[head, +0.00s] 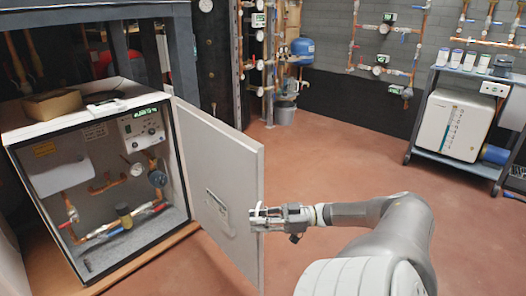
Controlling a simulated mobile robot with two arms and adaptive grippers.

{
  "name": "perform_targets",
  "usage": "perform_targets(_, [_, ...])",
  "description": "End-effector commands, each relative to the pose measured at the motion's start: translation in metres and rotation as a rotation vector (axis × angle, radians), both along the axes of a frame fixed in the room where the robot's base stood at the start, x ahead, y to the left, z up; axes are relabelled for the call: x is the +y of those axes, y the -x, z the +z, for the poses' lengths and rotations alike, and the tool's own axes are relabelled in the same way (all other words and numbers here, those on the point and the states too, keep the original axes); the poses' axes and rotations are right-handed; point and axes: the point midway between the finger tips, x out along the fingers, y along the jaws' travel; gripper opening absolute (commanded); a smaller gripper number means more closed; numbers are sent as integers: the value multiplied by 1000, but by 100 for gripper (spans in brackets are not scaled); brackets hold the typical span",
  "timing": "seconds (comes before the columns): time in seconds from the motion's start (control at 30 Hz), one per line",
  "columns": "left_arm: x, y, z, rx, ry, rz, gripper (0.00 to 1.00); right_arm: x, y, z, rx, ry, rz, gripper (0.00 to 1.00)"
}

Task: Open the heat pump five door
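The heat pump cabinet (60,142) stands at the left, a box with a dark-rimmed front opening. Its grey door (222,165) is swung open, hinged at the opening's right side, and a label shows on the door's face. Inside are a control panel with a green display (142,128), gauges, copper pipes and valves. My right gripper (258,217) is at the door's free edge, its fingertips at or very near that edge. Whether the fingers touch or grip the door is too small to tell. My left gripper is not in view.
A cardboard tray (52,104) lies on the cabinet top. A wheeled cart (468,163) with a white unit stands at the right. A blue tank (302,50) and a grey bucket (284,113) are at the back. The reddish floor (340,160) in the middle is clear.

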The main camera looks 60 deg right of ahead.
Motion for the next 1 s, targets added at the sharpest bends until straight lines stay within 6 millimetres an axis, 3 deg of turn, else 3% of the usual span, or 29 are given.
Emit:
perform_targets(0.17, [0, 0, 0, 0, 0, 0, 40, -11, 15, -2, 4, 1, -2, 18])
perform_targets(0.53, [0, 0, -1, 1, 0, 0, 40, -54, 76, -1, 1, 2, -4, 18])
perform_targets(1.0, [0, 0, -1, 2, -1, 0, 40, -68, 97, 0, 0, 0, -1, 18])
